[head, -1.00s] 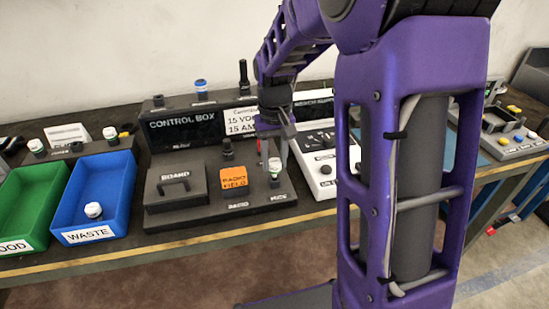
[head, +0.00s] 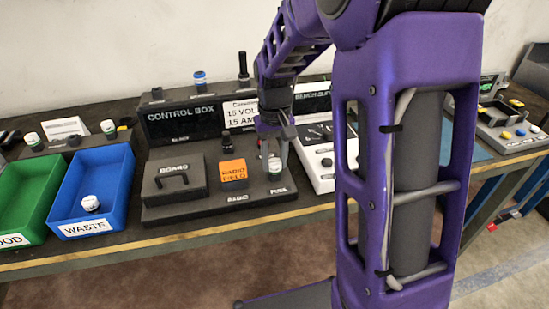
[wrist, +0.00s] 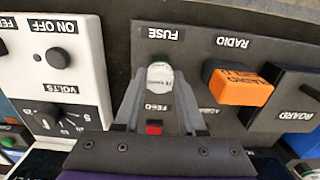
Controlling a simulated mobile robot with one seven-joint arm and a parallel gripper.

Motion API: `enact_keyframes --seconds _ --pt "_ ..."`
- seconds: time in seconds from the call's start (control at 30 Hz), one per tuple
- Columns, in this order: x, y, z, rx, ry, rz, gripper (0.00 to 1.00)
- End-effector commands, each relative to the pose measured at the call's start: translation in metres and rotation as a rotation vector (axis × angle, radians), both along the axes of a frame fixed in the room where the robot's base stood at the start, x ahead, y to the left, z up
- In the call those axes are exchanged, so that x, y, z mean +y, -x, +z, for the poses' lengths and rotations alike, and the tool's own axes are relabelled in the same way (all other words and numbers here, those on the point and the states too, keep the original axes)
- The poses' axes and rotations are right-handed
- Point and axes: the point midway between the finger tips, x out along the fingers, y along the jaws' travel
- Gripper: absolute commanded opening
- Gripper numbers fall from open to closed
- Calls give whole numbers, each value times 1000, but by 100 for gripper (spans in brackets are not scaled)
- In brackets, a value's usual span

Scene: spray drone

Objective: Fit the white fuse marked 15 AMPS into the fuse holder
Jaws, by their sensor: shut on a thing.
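The white fuse (head: 275,165) is held upright between the fingertips of my gripper (head: 276,150), which is shut on it. It is at the FUSE position at the right end of the black board fixture (head: 222,206). In the wrist view the pale end of the fuse (wrist: 160,75) shows between the two fingers of my gripper (wrist: 160,90), by the FUSE label. The fuse holder is hidden under the fuse and fingers, so I cannot tell how deep the fuse sits. The 15 AMPS marking is not readable.
An orange RADIO FIELD block (head: 233,172) and a black BOARD cover (head: 173,176) stand left of the fuse. A white meter panel (wrist: 58,70) is close on the other side. The blue WASTE bin (head: 119,188) holds one white fuse; a green bin (head: 24,203) is beside it.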

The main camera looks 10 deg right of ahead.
Motion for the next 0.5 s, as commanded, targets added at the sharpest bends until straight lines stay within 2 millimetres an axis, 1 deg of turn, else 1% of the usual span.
enact_keyframes --seconds 0.1,0.13,0.27,0.3,0.33,0.5 --pt "0 0 -4 0 0 0 0" --pt "0 0 -4 0 0 0 41" --pt "0 0 -3 0 0 0 65" --pt "0 0 -3 0 0 0 72" --pt "0 0 -3 0 0 0 74" --pt "0 0 -3 0 0 0 74"
